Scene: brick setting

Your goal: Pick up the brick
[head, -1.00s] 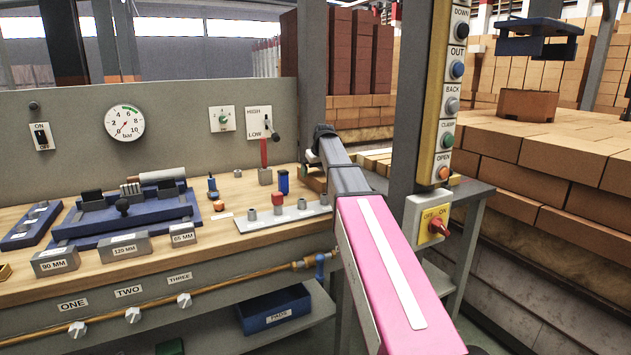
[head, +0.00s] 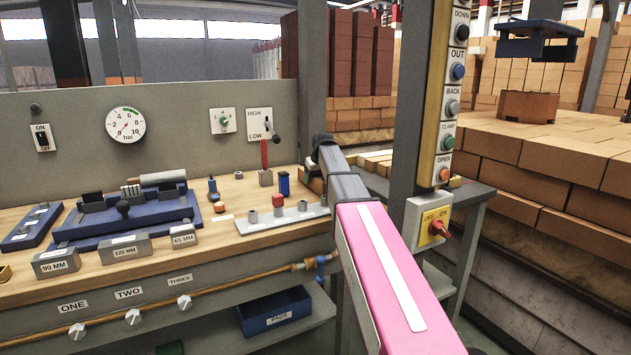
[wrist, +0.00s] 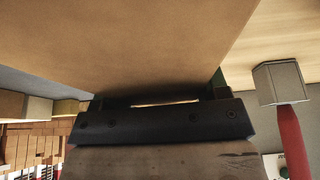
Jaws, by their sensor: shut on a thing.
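A tan brick (wrist: 125,42) fills the upper left and middle of the wrist view, very close to the camera. My gripper (wrist: 163,95) is shut on it, with a dark green finger at each side of the brick. The brick's far side and underside are hidden. In the head view my gripper is mostly hidden behind the end of my arm, just right of the bench's lever. I cannot tell from these frames how far the brick is from the surface below it.
A red-handled lever (head: 264,155) on a grey block stands close by, and also shows in the wrist view (wrist: 281,85). A grey strip (head: 290,218) with pegs lies on the bench in front. A post with buttons (head: 449,105) rises to the right. Stacked bricks (head: 560,160) fill the right.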

